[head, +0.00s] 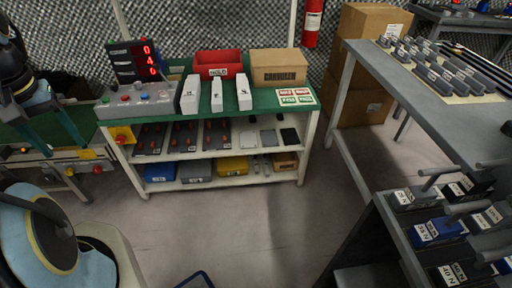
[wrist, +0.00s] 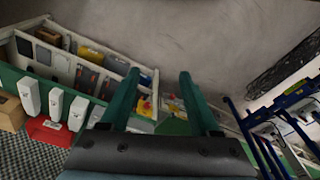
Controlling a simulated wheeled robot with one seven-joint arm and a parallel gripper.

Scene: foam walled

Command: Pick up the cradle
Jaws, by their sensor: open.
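No object in view is clearly marked as the cradle, and I cannot tell which one it is. Three upright white units (head: 217,95) stand in a row on the green-topped bench (head: 240,100). They also show at the lower left of the wrist view (wrist: 55,104). Dark units with orange knobs (head: 186,137) and flat white, grey and black pieces (head: 268,138) lie on the bench's middle shelf. My gripper (wrist: 159,74) is open and empty, its two green fingers apart. In the wrist view the bench shelves lie beyond and left of the fingers.
A control box with a red display (head: 136,62), a red bin (head: 219,65) and a cardboard box (head: 278,68) stand on the bench. Blue, grey and yellow boxes (head: 233,166) fill the bottom shelf. A grey table (head: 425,105) stands right. The floor (head: 250,225) between is clear.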

